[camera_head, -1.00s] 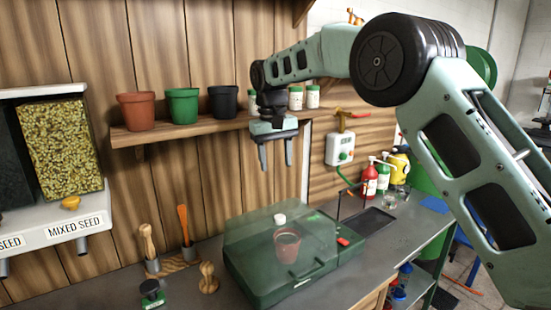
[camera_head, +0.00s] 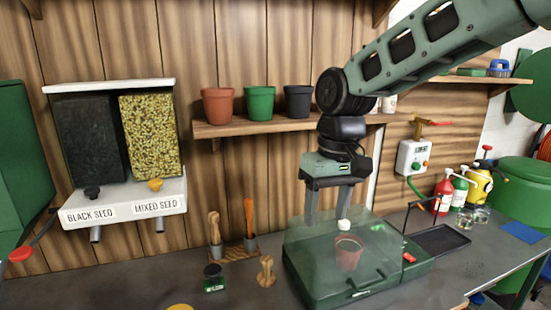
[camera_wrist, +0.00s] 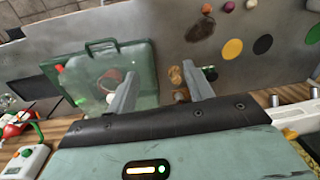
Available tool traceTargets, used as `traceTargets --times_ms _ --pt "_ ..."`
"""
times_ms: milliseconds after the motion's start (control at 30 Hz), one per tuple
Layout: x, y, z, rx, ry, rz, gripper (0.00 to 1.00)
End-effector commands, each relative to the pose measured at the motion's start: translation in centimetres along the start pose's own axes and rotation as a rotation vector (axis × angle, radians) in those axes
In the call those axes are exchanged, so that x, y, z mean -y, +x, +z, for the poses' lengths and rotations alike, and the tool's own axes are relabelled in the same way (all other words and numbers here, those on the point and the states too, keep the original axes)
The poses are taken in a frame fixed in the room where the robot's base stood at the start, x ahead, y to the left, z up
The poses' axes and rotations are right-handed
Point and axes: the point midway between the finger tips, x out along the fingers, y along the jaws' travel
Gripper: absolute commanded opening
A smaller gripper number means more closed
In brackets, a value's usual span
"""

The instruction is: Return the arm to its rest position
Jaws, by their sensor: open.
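My gripper (camera_head: 327,204) hangs down from my arm, its two fingers apart and nothing between them. In the head view it is in front of or over the back of a green propagator box with a clear lid (camera_head: 345,275). Through the lid shows a terracotta pot (camera_head: 348,252). In the wrist view my gripper (camera_wrist: 165,85) is also open and empty, with the clear-lidded box (camera_wrist: 105,72) below and to the left. My arm reaches in from the upper right of the head view.
A shelf (camera_head: 232,128) holds terracotta, green and black pots. A seed dispenser (camera_head: 120,208) is on the left. Hand tools in a wooden stand (camera_head: 232,250) stand left of the box. A dark tray (camera_head: 437,240), bottles (camera_head: 444,193) and a wall control box (camera_head: 413,157) are on the right.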

Motion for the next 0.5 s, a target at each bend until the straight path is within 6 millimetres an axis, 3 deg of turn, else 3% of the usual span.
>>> traceTargets --times_ms 33,100,300,400,500 --pt "1.5 0.6 2.8 0.002 -0.037 -0.006 0.52" --pt "3.1 1.6 6.4 0.001 -0.087 -0.01 0.52" --pt "5.3 5.0 16.6 -0.001 -0.205 0.004 0.52" --pt "5.3 6.3 20.3 -0.002 -0.243 0.018 0.52" --pt "5.0 7.2 22.6 -0.002 -0.266 0.029 0.52"
